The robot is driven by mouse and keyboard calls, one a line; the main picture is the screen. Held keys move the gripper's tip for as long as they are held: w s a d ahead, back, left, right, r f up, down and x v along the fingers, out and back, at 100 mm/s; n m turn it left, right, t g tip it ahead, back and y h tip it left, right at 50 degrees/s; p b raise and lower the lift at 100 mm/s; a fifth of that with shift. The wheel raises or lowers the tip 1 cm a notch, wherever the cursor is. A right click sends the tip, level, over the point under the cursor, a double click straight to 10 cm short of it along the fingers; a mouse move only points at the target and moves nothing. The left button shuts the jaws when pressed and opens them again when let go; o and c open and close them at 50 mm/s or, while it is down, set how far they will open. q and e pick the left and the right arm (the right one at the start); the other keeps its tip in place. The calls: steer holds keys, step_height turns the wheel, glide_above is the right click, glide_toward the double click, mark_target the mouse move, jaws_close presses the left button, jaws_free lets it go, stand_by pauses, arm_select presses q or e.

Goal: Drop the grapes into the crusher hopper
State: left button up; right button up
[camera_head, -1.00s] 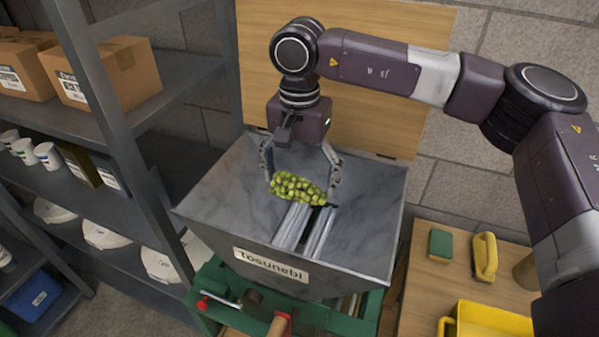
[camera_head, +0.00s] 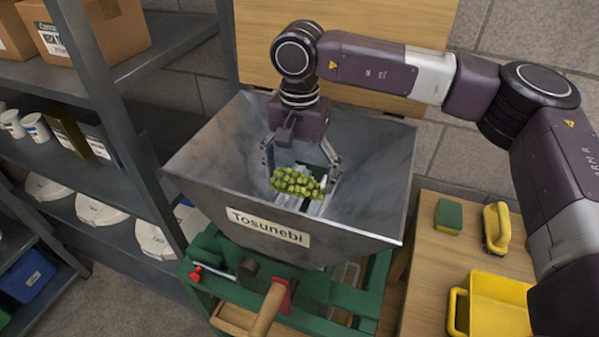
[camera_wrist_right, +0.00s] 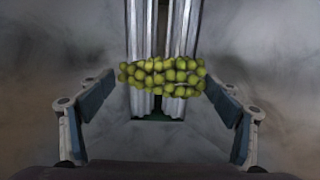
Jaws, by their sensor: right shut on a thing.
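My right gripper (camera_head: 300,172) is shut on a bunch of green grapes (camera_head: 296,182). It points down inside the mouth of the grey metal crusher hopper (camera_head: 200,150), below the level of its rim. In the right wrist view the grapes (camera_wrist_right: 162,76) lie across between the two fingers of the gripper (camera_wrist_right: 160,95). Ribbed metal rollers (camera_wrist_right: 141,30) with a dark gap between them lie beneath the bunch. The grapes hide part of the rollers. My left gripper is not in view.
The hopper has a label (camera_head: 268,228) and sits on a green frame (camera_head: 330,290) with a wooden-handled crank (camera_head: 268,310). A wooden board (camera_head: 380,60) stands behind it. Shelves (camera_head: 180,40) stand left. A table (camera_head: 425,270) at right holds a sponge (camera_head: 448,216), brush (camera_head: 496,228) and yellow bin (camera_head: 500,305).

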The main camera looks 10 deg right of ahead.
steer(key=o, duration=0.9)
steer(key=shift+c, duration=0.2)
step_height(320, 180, up, 12)
steer(key=shift+s+f, duration=0.1)
stand_by(0.5)
